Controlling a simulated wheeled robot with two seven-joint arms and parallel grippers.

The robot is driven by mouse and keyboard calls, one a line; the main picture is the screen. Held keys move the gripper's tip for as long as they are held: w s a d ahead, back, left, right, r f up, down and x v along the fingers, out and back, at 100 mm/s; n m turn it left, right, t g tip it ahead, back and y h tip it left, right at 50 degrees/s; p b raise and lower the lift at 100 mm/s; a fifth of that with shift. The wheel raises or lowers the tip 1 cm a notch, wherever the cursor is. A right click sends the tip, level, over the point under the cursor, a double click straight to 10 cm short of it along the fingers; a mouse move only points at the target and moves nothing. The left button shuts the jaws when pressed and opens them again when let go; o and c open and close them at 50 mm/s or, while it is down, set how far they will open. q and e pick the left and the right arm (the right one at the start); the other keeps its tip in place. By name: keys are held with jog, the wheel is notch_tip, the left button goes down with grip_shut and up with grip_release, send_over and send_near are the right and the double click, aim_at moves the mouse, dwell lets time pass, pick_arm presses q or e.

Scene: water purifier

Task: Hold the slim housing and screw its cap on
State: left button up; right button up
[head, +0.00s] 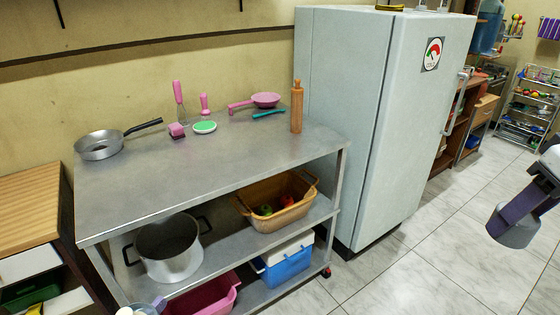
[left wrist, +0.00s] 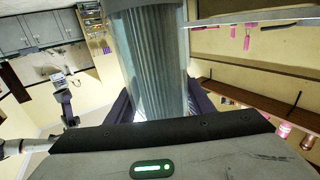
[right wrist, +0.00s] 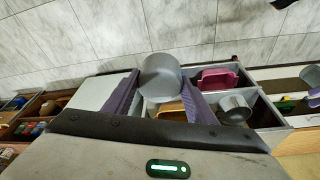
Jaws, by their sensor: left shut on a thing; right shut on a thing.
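The slim housing (left wrist: 150,65) is a clear cylinder with a pleated grey filter inside, seen in the left wrist view. My left gripper (left wrist: 160,102) is shut on it, with a purple finger on each side; the housing's far end runs out of the frame. The cap (right wrist: 161,77) is a round, smooth grey cup shape in the right wrist view. My right gripper (right wrist: 160,98) is shut on it. In the head view the cap (head: 513,232) hangs under my right gripper (head: 528,203) at the right edge, over the floor. The cap and housing are well apart.
A metal shelf table (head: 225,165) carries a pan (head: 99,146), pink utensils and a wooden rolling pin (head: 297,108). Its lower shelves hold a pot (head: 168,248) and a brown basket (head: 275,220). A fridge (head: 350,110) stands beside it. Tiled floor (head: 415,270) is open on the right.

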jog(key=a+f+m, duration=0.1)
jog(key=a+f, duration=0.2)
jog(key=a, duration=0.4)
jog(key=shift+s+f, duration=0.25)
jog(key=shift+s, duration=0.05)
pick_arm(q)
jog(key=a+n+y, duration=0.1)
jog(key=y, duration=0.1)
jog(key=w+a+r+n+t+y, duration=0.1)
jog(key=n+y, duration=0.1)
jog(key=y, duration=0.1)
jog(key=w+a+r+n+y, duration=0.1)
jog(key=n+y, duration=0.1)
jog(key=shift+w+a+r+t+y, duration=0.15)
jog(key=shift+t+y, duration=0.15)
pick_arm(e)
jog(key=s+a+f+m, duration=0.1)
jog(key=s+a+f, duration=0.1)
jog(key=a, duration=0.3)
jog(key=s+a+f+m, duration=0.1)
jog(key=a+f, duration=0.1)
jog(key=a, duration=0.3)
jog(key=shift+s+h, duration=0.35)
jog(key=shift+h, duration=0.05)
